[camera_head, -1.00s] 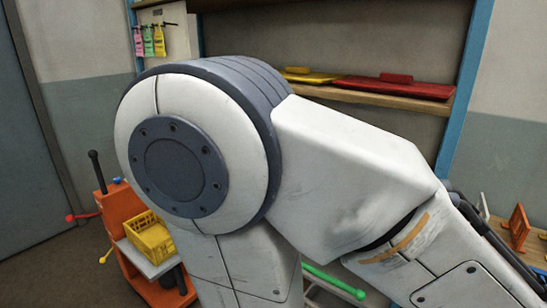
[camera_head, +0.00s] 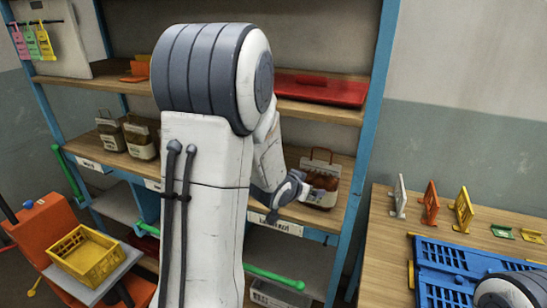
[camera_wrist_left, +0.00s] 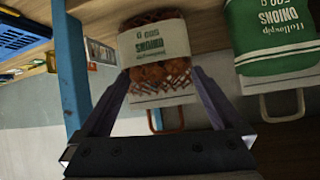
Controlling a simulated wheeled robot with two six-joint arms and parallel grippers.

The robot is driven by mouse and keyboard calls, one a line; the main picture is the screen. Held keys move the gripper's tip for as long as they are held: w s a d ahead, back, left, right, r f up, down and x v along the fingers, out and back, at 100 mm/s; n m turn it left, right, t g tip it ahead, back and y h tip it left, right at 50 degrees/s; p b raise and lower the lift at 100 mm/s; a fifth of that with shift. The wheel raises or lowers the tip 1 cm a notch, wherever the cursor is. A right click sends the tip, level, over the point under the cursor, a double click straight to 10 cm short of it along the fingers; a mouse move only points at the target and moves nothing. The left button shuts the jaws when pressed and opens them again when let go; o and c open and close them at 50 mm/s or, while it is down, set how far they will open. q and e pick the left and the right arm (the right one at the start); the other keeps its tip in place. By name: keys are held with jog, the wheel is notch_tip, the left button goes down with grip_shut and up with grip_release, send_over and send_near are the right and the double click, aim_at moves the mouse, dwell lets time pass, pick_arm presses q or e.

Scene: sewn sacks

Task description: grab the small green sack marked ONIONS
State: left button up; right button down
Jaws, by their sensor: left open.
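The green sack marked ONIONS (camera_wrist_left: 277,40) shows upside down at the right of the left wrist view, with white lettering and a light handle frame. I cannot make it out in the head view. Beside it is a brown netted sack (camera_wrist_left: 158,72) with a white ONIONS label; it also stands on the middle shelf in the head view (camera_head: 321,182). My left gripper (camera_wrist_left: 161,76) is open, its fingertips at either side of the netted sack's image, with the green sack outside the right finger. Whether the fingers touch the netted sack I cannot tell. My right gripper is not in view.
Other sacks (camera_head: 141,137) stand farther left on the shelf. A red tray (camera_head: 322,90) lies on the shelf above. A yellow crate (camera_head: 86,258) sits on an orange cart at the left. A wooden table with a blue crate (camera_head: 440,285) is at the right.

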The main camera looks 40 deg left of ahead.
pick_arm(q)
jog(key=s+a+r+n+t+y+p, duration=0.1)
jog(key=a+r+t+p, duration=0.15)
jog(key=a, duration=0.55)
jog(key=s+a+r+n+t+y+p, duration=0.15)
jog(key=a+r, duration=0.25)
jog(key=a, duration=0.4)
jog(key=x, duration=0.3)
jog(key=p+x, duration=0.1)
jog(key=shift+w+a+r, duration=0.1)
jog(key=shift+w+r, duration=0.2)
jog(key=shift+r, duration=0.05)
jog(key=p+x, duration=0.3)
jog(key=x, duration=0.2)
jog(key=shift+a+r+p, duration=0.1)
jog(key=shift+a+p, duration=0.05)
jog(key=shift+p, duration=0.25)
jog(key=shift+w+a, duration=0.1)
jog(key=shift+w, duration=0.2)
grip_shut()
jog(key=shift+t, duration=0.3)
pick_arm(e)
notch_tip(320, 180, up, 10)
